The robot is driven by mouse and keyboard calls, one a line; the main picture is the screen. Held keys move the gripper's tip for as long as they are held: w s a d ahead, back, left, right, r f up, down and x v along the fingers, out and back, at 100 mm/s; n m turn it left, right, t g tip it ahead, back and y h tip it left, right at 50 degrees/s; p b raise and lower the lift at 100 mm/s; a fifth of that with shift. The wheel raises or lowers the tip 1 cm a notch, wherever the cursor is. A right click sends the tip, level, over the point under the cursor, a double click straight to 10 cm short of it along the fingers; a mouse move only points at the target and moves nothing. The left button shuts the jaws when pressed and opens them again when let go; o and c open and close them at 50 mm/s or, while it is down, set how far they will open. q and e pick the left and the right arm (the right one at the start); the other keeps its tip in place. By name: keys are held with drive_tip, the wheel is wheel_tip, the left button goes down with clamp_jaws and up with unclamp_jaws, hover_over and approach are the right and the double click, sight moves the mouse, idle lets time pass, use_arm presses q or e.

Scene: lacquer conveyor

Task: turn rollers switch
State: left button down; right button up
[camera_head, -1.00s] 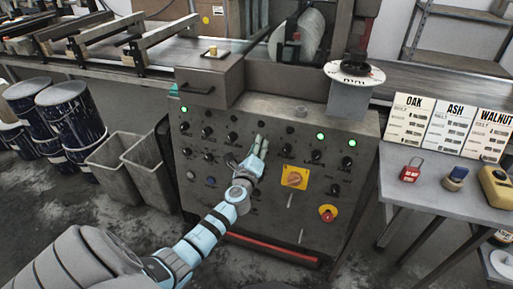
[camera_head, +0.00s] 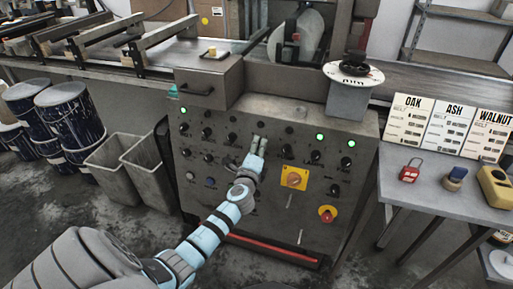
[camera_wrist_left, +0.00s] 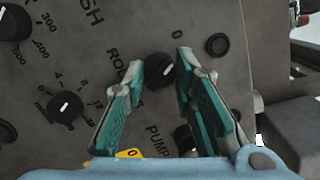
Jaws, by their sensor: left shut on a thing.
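The grey control panel (camera_head: 276,222) stands in the middle of the head view. My left gripper (camera_head: 259,139) reaches up to its upper middle, fingers toward the panel. In the left wrist view, the two teal-padded fingers of my left gripper (camera_wrist_left: 162,66) are shut on the rollers switch (camera_wrist_left: 158,72), a round black knob. In the head view my gripper hides the switch. My right gripper is not in view.
Other black knobs, such as one (camera_wrist_left: 65,106) with a number scale, surround the switch. A yellow rotary switch (camera_head: 294,178) and a red-and-yellow button (camera_head: 328,214) are lower on the panel. A side table (camera_head: 440,200) stands at right; bins (camera_head: 150,172) stand at left.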

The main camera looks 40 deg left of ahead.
use_arm(q)
drive_tip(key=c, duration=1.3)
unclamp_jaws()
drive_tip(key=v, duration=1.2)
